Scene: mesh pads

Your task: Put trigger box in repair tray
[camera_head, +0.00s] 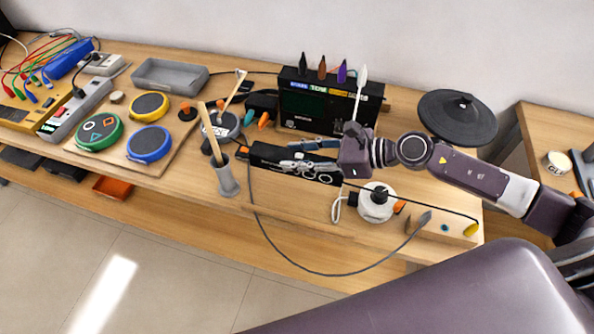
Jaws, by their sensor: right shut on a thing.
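The long black box with white markings, which looks like the trigger box (267,153), is at the front middle of the bench in the head view. My right gripper (298,157) reaches in from the right and is shut on it; the fingers cover part of its top. I cannot tell whether it is lifted off the wood. The grey open tray (170,76), likely the repair tray, stands at the back left and looks empty. My left gripper is not in view.
A black module with a screen (328,107) stands behind the box. A grey cup with drumsticks (227,178) is left of it. Round pads (149,143) lie between cup and tray. A white round pot (376,204) and a loose cable (300,268) are near the front edge.

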